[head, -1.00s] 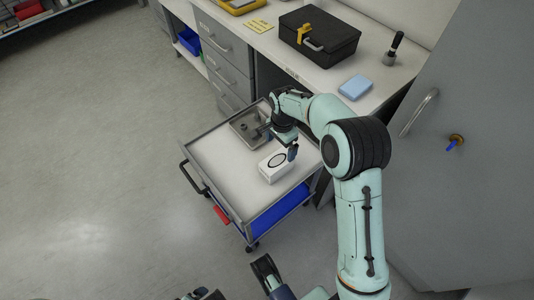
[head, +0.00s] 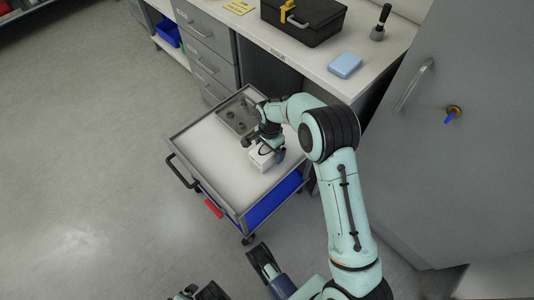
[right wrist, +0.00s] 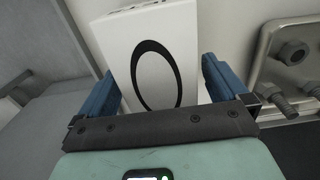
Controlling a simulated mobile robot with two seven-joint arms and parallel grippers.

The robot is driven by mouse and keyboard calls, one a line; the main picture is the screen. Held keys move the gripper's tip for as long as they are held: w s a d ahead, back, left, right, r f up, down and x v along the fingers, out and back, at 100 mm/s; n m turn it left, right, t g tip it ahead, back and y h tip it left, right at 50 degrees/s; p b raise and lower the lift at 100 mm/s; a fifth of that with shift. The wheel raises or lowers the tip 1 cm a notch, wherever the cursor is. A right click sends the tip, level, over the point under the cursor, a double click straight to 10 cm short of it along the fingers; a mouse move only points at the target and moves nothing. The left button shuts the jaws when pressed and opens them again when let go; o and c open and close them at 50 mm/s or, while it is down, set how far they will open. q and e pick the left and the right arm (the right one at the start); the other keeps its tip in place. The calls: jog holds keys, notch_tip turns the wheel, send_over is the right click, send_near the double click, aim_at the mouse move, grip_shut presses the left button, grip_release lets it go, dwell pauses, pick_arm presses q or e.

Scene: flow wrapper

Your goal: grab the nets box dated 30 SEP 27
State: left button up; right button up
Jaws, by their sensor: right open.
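A white box (head: 262,158) with a black oval ring stands on the top of the cart, and my right gripper (head: 266,149) is over it, partly hiding it. In the right wrist view the box (right wrist: 155,55) fills the space between the two blue fingers of my open right gripper (right wrist: 163,85). A finger is on either side of it, and I cannot tell whether they touch it. Dark lettering near its top edge is cut off. No date on the box is readable.
The cart top (head: 205,160) is clear in front and to the left. A metal tray (head: 237,112) with bolts lies close behind the box. A bench (head: 380,65) behind carries a black case (head: 303,20) and a blue box (head: 346,65). A grey cabinet (head: 470,150) stands at right.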

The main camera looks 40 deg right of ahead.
jog(key=shift+f, duration=0.65)
jog(key=shift+r, duration=0.1)
jog(key=c, duration=1.1)
pick_arm(q)
jog(key=shift+s+f, duration=0.35)
pick_arm(e)
jog(key=shift+o, duration=0.2)
